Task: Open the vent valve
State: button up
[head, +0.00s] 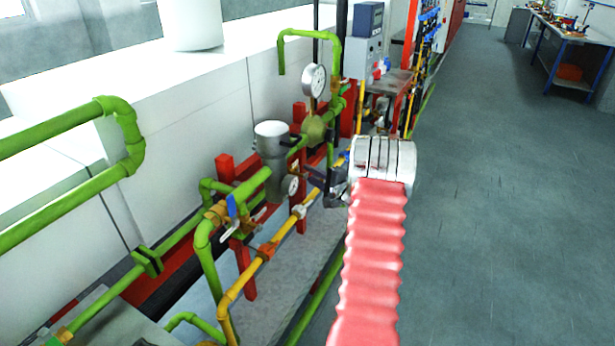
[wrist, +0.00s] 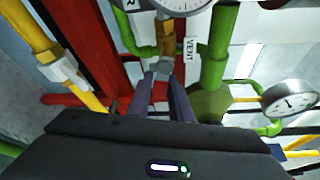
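A tag reading VENT (wrist: 190,48) hangs at the upper middle of the wrist view. Just left of and below it is a small grey metal valve part (wrist: 163,68) beneath a brass fitting, which I take for the vent valve. The two dark fingers of my gripper (wrist: 162,82) point at this part from below, one on each side, with a narrow gap between them. I cannot tell whether they press on it. In the head view my gripper (head: 337,188) is a small dark shape beside the pipework, partly hidden by my arm; the valve cannot be made out there.
A dial gauge (wrist: 172,4) is above the valve, and another gauge (wrist: 290,99) is at the right. Green pipes (wrist: 217,45), a yellow pipe (wrist: 28,25) and red frame posts stand close around the gripper. In the head view, open floor (head: 480,200) lies to the right.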

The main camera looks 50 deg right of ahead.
jog(key=shift+f, duration=0.1)
grip_shut()
jog(key=shift+r+n+t, duration=0.25)
jog(key=shift+n+t, duration=0.05)
jog(key=shift+n, duration=0.4)
jog(key=shift+r+n+t, duration=0.2)
jog(key=shift+n+t, duration=0.1)
jog(key=shift+n, duration=0.4)
jog(key=o, duration=0.5)
grip_release()
jog(key=shift+r, duration=0.1)
jog(key=shift+d, duration=0.1)
